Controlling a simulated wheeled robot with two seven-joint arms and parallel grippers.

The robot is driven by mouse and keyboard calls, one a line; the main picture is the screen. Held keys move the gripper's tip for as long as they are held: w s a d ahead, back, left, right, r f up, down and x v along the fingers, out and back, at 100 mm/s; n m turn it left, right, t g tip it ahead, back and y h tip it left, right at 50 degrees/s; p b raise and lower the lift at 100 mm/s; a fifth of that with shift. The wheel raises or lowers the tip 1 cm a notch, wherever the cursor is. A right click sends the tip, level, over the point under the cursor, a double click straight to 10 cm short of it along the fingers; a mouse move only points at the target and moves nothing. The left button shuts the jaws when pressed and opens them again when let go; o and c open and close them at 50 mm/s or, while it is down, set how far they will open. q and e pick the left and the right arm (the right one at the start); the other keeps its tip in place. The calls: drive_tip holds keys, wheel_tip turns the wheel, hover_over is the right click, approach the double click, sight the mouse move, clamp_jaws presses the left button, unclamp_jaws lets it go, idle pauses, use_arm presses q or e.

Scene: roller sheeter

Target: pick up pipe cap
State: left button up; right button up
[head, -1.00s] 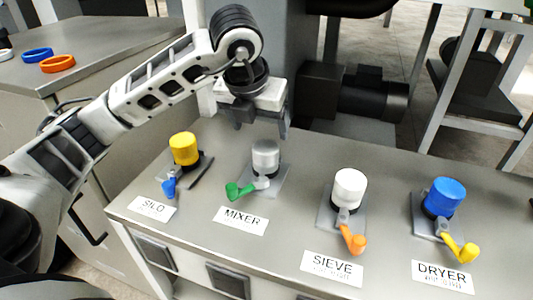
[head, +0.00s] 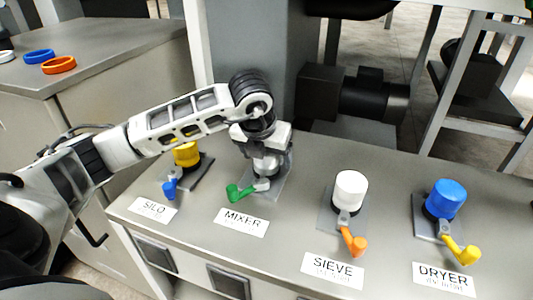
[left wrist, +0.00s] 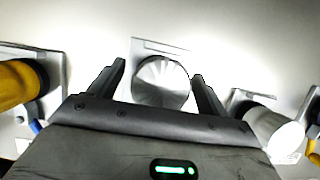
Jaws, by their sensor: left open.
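Several pipe caps stand in a row on the metal counter, each on a plate with a coloured lever. The grey cap at MIXER shows in the left wrist view (left wrist: 161,82), between my open fingers. My left gripper (head: 266,168) is directly above and around it, and mostly hides it in the head view. I cannot tell whether the fingers touch it. The yellow cap (head: 187,154) at SILO is partly behind my arm. The white cap (head: 350,189) is at SIEVE and the blue cap (head: 445,197) at DRYER. My right gripper is not in view.
Levers stick out in front: blue (head: 170,188), green (head: 238,193), orange (head: 353,241) and yellow (head: 461,250). A dark motor (head: 372,98) stands behind the counter.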

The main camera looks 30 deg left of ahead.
use_arm(q)
drive_tip(key=c, duration=1.1)
drive_tip(key=shift+r, duration=0.15)
drive_tip(key=shift+r, duration=0.25)
wheel_tip(320, 180, up, 2)
drive_tip(key=shift+r, duration=0.15)
drive_tip(key=shift+s+d+r, duration=0.45)
drive_tip(key=shift+s+r, duration=1.2)
drive_tip(key=shift+s, duration=0.65)
drive_tip(key=shift+s+d+r, duration=0.45)
drive_tip(key=shift+s+r, duration=1.25)
drive_tip(key=shift+s, duration=0.6)
drive_tip(key=shift+s+d+r, duration=0.45)
drive_tip(key=shift+s+r, duration=1.2)
drive_tip(key=shift+s, duration=0.65)
